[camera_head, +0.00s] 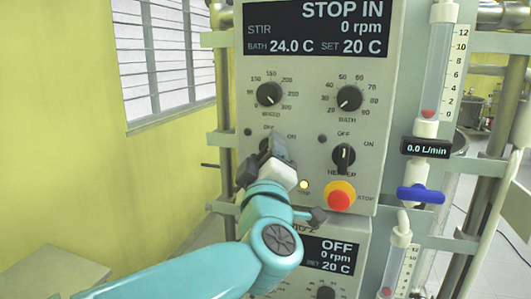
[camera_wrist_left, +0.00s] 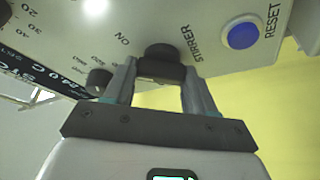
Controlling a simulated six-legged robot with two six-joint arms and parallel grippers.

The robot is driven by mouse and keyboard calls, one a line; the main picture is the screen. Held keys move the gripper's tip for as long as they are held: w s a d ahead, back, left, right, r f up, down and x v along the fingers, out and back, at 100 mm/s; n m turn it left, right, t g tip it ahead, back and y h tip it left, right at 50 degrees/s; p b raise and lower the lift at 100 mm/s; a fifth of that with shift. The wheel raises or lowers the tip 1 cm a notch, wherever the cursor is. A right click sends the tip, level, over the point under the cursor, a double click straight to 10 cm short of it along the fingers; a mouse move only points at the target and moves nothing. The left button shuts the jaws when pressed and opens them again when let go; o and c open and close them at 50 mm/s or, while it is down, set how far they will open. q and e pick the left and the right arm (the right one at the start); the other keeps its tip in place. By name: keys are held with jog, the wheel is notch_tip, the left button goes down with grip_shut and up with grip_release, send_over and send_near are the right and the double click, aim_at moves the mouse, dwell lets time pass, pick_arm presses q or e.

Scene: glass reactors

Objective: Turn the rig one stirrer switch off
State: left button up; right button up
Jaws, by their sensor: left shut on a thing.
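The upper control panel (camera_head: 310,120) has a display (camera_head: 315,28) reading STOP IN, 0 rpm, bath 24.0 C, set 20 C. The black stirrer switch (camera_wrist_left: 162,60) is a knob labelled STIRRER in the left wrist view, with ON marked beside it. My left gripper (camera_wrist_left: 160,82) is shut on this knob, one finger on each side. In the head view my left gripper (camera_head: 272,150) reaches the panel's left side and hides most of the switch, so its pointer cannot be read. My right gripper is not in view.
The heater switch (camera_head: 343,157) and red stop button (camera_head: 339,195) are right of my gripper. Two dials, speed (camera_head: 269,94) and bath (camera_head: 349,98), sit above. A blue reset button (camera_wrist_left: 242,36) is near the stirrer knob. A lower panel (camera_head: 330,255) reads OFF.

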pick_arm(q)
jog(key=shift+r+n+g+y+p, duration=0.15)
jog(key=shift+n+g+p, duration=0.35)
jog(key=shift+n, duration=0.85)
jog(key=shift+f+n+g+y+p, duration=0.1)
jog(key=shift+n+g+y+p, duration=0.3)
jog(key=shift+n, duration=0.9)
jog(key=shift+r+n+g+y+p, duration=0.1)
jog(key=shift+n+g+p, duration=0.55)
jog(key=shift+n, duration=0.7)
jog(key=o, duration=1)
jog(key=shift+o, duration=0.2)
jog(key=shift+s, duration=0.1)
